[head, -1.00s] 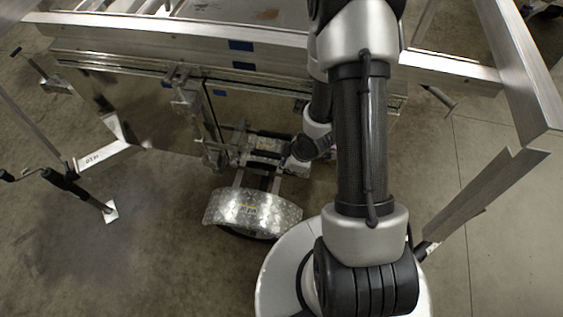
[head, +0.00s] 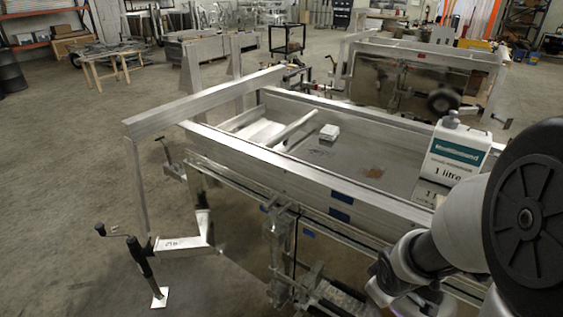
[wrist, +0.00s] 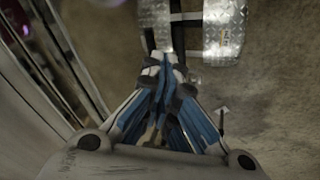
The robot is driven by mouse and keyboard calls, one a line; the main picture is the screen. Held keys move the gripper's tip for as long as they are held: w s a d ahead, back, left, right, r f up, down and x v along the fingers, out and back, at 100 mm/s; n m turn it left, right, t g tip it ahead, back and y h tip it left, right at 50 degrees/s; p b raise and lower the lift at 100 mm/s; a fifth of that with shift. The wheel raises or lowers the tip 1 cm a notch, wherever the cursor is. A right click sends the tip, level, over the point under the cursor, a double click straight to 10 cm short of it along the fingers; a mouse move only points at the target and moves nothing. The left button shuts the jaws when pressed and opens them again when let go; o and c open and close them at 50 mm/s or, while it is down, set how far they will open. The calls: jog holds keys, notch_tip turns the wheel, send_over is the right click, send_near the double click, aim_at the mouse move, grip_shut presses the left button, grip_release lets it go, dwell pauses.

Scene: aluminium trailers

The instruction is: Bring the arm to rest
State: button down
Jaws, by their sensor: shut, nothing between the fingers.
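My gripper (wrist: 165,72) shows in the wrist view with its blue and grey fingers together at the tips and nothing between them. It hangs over the concrete floor beside the trailer's side, with the checker-plate mudguard (wrist: 224,28) just beyond the fingertips to the right. In the head view my arm fills the lower right corner, and the gripper itself is out of that picture.
The aluminium trailer (head: 290,165) spans the middle of the head view. A white and green 1 litre container (head: 455,150) and a small white block (head: 329,132) are on its bed. A jockey stand (head: 145,265) stands at lower left. Open floor (head: 80,150) lies left.

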jog(key=s+a+r+m, duration=0.3)
jog(key=s+a+r, duration=0.1)
jog(key=s+r, duration=0.4)
jog(key=s+a+r+m+y, duration=0.1)
jog(key=s+a+r+m, duration=0.2)
jog(key=s+r, duration=0.5)
notch_tip(320, 180, up, 2)
jog(key=shift+a+r+m+t, duration=0.25)
jog(key=shift+a+m+t, duration=0.05)
jog(key=shift+a, duration=0.6)
